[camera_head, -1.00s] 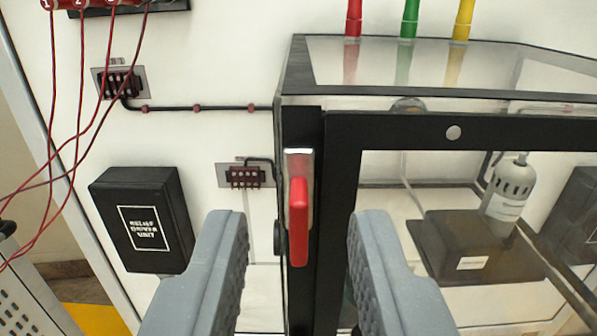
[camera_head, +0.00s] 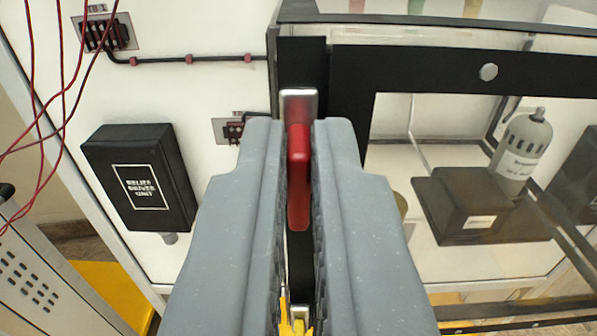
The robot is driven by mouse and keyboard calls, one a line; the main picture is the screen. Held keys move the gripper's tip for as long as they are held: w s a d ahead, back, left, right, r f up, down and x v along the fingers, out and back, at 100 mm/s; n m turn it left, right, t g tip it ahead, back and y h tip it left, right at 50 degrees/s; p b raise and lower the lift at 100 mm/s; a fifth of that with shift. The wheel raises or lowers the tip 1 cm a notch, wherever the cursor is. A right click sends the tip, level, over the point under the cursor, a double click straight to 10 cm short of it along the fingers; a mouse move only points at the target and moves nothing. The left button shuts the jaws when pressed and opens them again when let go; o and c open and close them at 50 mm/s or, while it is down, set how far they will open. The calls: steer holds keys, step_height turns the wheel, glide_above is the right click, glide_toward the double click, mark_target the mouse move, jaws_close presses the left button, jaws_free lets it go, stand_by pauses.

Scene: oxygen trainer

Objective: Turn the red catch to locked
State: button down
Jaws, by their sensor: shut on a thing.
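The red catch (camera_head: 299,165) is in the middle of the view, on the black frame of the clear-walled case (camera_head: 450,70). Its handle hangs straight down from a silver mount (camera_head: 298,103). My gripper (camera_head: 298,135) has its two grey fingers closed in on the handle, one on each side. The fingers hide parts of the frame on both sides of the catch.
A black box labelled relief driver unit (camera_head: 140,178) is on the white panel at left. Red wires (camera_head: 60,80) hang at upper left. Inside the case are a dark block (camera_head: 475,205) and a grey cylinder (camera_head: 522,150).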

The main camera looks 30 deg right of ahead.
steer(key=shift+f+m+b, duration=0.1)
steer(key=shift+m+b, duration=0.2)
steer(key=shift+b, duration=0.15)
steer(key=shift+f+m+b, duration=0.15)
steer(key=shift+m+b, duration=0.35)
steer(key=shift+b, duration=0.5)
steer(key=shift+s+d+f+m+b, duration=0.15)
steer(key=shift+d+f+m+b, duration=0.15)
steer(key=shift+m+b, duration=2.2)
steer(key=shift+s+d+f+m+b, duration=0.1)
steer(key=shift+d+f+m+b, duration=0.15)
steer(key=shift+m+b, duration=2.2)
steer(key=shift+s+d+f+m+b, duration=0.25)
steer(key=shift+m+b, duration=1.5)
steer(key=shift+m, duration=1.4)
steer(key=shift+f, duration=0.15)
steer(key=c, duration=1.6)
jaws_free()
steer(key=shift+r, duration=0.2)
